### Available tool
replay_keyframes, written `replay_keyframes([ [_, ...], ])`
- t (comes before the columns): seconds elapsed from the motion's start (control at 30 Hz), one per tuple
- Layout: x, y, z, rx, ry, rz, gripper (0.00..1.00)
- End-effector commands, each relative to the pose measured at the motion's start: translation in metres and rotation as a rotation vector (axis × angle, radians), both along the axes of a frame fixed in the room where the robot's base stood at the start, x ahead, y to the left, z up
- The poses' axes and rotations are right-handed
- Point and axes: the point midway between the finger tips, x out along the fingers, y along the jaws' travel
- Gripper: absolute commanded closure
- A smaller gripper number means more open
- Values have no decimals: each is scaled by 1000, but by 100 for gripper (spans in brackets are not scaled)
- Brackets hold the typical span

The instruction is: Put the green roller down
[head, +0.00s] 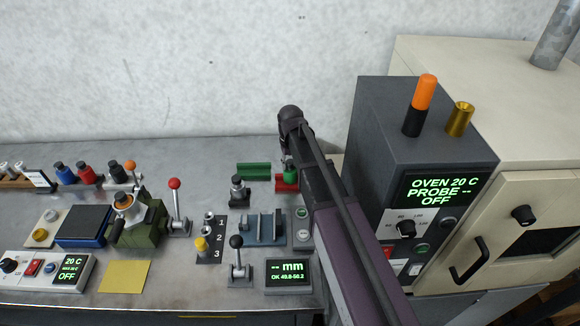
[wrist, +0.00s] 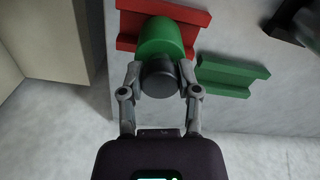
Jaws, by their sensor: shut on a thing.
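The green roller (wrist: 160,38) has a green body and a dark end (wrist: 158,76). In the wrist view my gripper (wrist: 158,80) is shut on the dark end, one finger on each side. The green body overlaps the red rack (wrist: 196,14) in the wrist view; I cannot tell whether it touches it. In the head view the roller (head: 291,172) shows beside my arm, above the red rack (head: 283,186). My gripper is mostly hidden behind my arm there.
An empty green rack (head: 254,170) lies just left of the red one. A dark knobbed piece (head: 238,188) stands in front of it. The grey oven control box (head: 375,135) rises close on the right. Levers and a gauge display (head: 289,275) occupy the front.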

Motion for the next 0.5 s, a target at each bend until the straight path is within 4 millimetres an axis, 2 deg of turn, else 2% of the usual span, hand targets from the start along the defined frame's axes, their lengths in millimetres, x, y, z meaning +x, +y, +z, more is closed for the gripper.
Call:
replay_keyframes([
  [0.43,0,0,-4,0,0,0,100],
  [0.47,0,0,-3,0,0,0,48],
  [0.5,0,0,-2,0,0,0,36],
])
